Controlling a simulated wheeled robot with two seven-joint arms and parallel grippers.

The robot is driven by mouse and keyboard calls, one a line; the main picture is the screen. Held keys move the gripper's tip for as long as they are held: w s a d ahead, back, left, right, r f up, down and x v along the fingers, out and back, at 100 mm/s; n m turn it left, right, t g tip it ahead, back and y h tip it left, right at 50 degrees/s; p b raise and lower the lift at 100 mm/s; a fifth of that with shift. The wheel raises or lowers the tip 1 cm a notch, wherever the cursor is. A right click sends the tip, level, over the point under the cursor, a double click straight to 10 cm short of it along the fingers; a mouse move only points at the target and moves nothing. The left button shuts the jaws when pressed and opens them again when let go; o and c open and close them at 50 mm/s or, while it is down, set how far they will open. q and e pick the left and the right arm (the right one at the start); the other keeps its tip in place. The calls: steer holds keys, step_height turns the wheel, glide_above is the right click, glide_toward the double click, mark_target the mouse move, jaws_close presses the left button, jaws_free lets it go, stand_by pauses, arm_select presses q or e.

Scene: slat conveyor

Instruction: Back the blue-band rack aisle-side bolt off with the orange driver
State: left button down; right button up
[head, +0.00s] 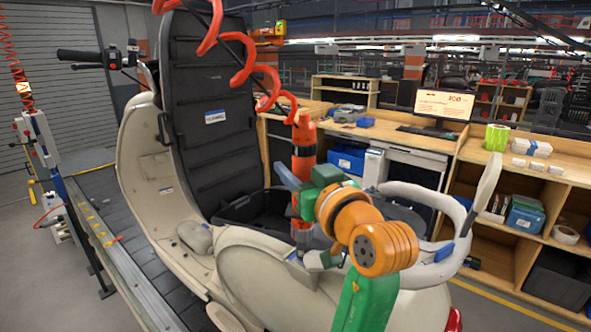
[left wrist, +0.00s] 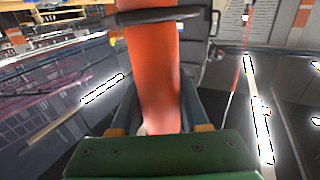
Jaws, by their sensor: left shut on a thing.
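The orange driver (head: 304,140) hangs upright on a red coiled cord, its tip low beside the open scooter's body. My left gripper (head: 300,182) is shut around its barrel. In the left wrist view, the driver (left wrist: 152,70) fills the space between the fingers of my left gripper (left wrist: 157,105). The white tubular rack (head: 420,192) is at the scooter's rear, right of my wrist, with a blue band (head: 445,252) on its lower tube. I cannot make out the aisle-side bolt, and my wrist covers part of the rack. My right gripper is not in view.
The cream scooter (head: 155,175) stands on a dark slat conveyor (head: 118,235), its black seat (head: 205,110) raised. The red coil cord (head: 240,72) crosses above. Wooden benches (head: 420,140) with a monitor and bins stand behind. The floor at the lower right is clear.

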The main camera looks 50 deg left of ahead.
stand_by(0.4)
arm_select(q)
steer(key=shift+r, duration=0.15)
steer(key=shift+w+a, duration=0.2)
steer(key=shift+a, duration=0.1)
steer(key=shift+r+p, duration=0.1)
steer(key=shift+p, duration=0.2)
steer(key=shift+w+a+p, duration=0.1)
steer(key=shift+w+p, duration=0.05)
steer(key=shift+p, duration=0.2)
steer(key=shift+r, duration=0.2)
stand_by(0.7)
